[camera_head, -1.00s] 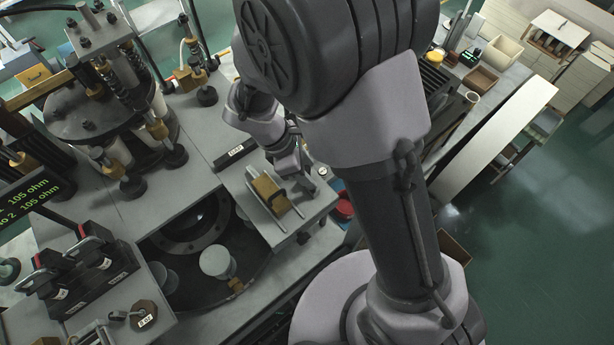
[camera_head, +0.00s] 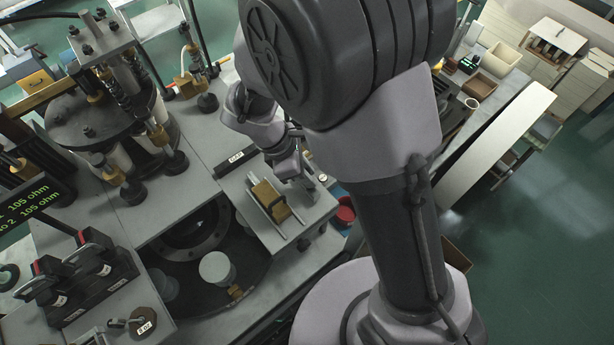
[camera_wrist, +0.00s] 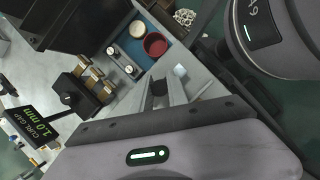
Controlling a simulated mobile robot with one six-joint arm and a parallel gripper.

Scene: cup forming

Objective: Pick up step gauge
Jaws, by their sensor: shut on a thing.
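My gripper (camera_wrist: 168,92) shows at the middle of the wrist view, with its grey fingers close together. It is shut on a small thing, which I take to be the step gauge. The fingers hide most of it, and I cannot make out its steps. In the head view my gripper (camera_head: 292,172) is partly hidden by my arm, over the right end of the grey bench, just beyond a brass block between metal rails (camera_head: 270,200). I cannot tell whether the held thing touches the bench.
A red dish (camera_head: 345,210) stands on a blue surface right of the bench; it also shows in the wrist view (camera_wrist: 156,45). A "CURL GAP" display (camera_wrist: 50,122) stands at the left there. A round dark recess (camera_head: 205,265) with a pale disc lies in front.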

